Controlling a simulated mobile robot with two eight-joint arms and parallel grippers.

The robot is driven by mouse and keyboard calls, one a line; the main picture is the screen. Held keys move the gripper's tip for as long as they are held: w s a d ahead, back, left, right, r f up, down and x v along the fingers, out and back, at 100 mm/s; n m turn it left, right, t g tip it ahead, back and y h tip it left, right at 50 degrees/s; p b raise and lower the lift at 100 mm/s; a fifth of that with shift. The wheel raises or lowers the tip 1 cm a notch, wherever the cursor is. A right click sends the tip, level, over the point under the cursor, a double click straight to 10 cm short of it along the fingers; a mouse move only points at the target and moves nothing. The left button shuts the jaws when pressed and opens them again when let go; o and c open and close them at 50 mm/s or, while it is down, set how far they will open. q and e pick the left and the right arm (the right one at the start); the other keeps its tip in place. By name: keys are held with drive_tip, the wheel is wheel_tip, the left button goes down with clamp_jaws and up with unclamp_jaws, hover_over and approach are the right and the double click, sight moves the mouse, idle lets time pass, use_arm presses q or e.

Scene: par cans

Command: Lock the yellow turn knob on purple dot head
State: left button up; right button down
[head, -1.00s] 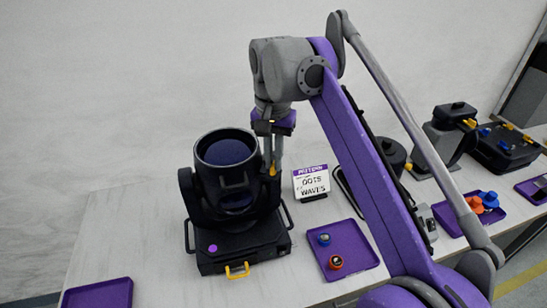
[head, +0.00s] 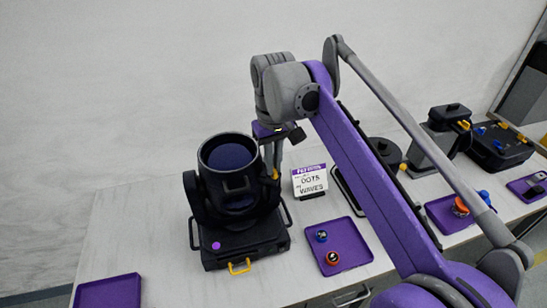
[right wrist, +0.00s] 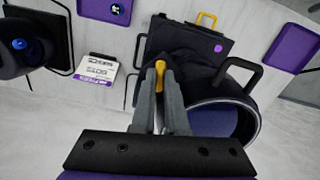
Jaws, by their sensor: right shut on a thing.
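The purple dot head is a black moving-head light (head: 232,195) on the table, with a purple dot (head: 216,245) on its base and its lens barrel tilted up. It also shows in the right wrist view (right wrist: 185,45). The yellow turn knob (right wrist: 160,68) is on the side of its yoke, between my right gripper's fingertips; it shows only slightly in the head view. My right gripper (head: 274,172) comes down from above at the head's right side and is shut on the knob, as the right wrist view shows (right wrist: 160,80). My left gripper is not in view.
A white sign (head: 309,181) stands just right of the head. A purple tray (head: 340,247) with small blue and orange items lies front right; an empty purple tray (head: 108,292) is front left. Other black fixtures (head: 447,128) stand along the back right.

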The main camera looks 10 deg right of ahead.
drive_tip(key=n+p, duration=0.1)
drive_tip(key=n, duration=0.3)
drive_tip(key=shift+n, duration=0.4)
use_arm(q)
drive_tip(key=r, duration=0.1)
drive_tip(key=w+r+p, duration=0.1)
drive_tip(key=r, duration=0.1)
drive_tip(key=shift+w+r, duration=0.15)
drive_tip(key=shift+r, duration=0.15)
use_arm(e)
drive_tip(key=n, duration=0.4)
drive_tip(key=shift+n, duration=0.3)
drive_tip(key=c, duration=0.9)
unclamp_jaws()
drive_tip(key=shift+c, duration=0.2)
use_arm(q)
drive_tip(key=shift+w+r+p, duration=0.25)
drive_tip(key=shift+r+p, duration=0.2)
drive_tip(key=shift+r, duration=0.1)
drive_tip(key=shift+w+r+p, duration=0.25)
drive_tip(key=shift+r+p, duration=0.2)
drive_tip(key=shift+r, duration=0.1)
use_arm(e)
wheel_tip(320, 180, up, 11)
